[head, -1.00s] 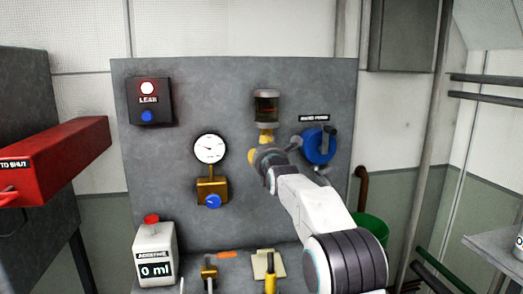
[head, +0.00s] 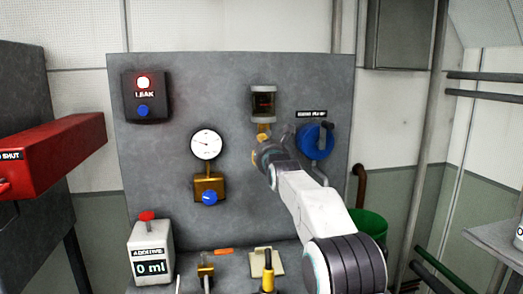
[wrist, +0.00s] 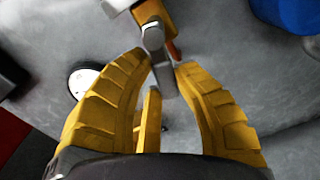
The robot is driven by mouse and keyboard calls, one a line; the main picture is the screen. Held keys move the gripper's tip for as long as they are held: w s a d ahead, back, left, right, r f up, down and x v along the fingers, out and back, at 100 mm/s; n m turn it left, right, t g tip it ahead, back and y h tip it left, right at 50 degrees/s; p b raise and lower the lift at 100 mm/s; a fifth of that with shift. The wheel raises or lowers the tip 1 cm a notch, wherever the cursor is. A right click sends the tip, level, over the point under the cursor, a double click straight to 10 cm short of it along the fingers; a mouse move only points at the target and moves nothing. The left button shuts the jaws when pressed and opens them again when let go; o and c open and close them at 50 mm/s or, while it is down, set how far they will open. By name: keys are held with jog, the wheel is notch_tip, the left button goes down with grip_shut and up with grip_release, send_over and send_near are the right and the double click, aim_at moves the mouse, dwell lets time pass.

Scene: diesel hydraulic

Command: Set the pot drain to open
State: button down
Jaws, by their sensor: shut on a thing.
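The pot (head: 263,104) is a dark glass cylinder with pale end caps, mounted on the grey panel. A brass fitting (head: 263,132) hangs under it. In the wrist view, a grey drain lever (wrist: 163,74) runs down from the brass fitting (wrist: 150,13). The yellow fingers of my gripper (wrist: 167,72) are closed around the lever's end. In the head view my gripper (head: 259,152) is just below the pot, and my wrist partly hides it. The drain's setting cannot be read.
A blue round valve (head: 315,142) is close to the right of my arm. A gauge (head: 206,144) and brass block (head: 209,186) are to the left. A red box (head: 55,158) juts out at far left.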

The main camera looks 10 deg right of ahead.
jog(key=c, duration=0.9)
grip_release()
jog(key=shift+c, duration=0.2)
jog(key=s, duration=1.2)
jog(key=shift+a, duration=0.15)
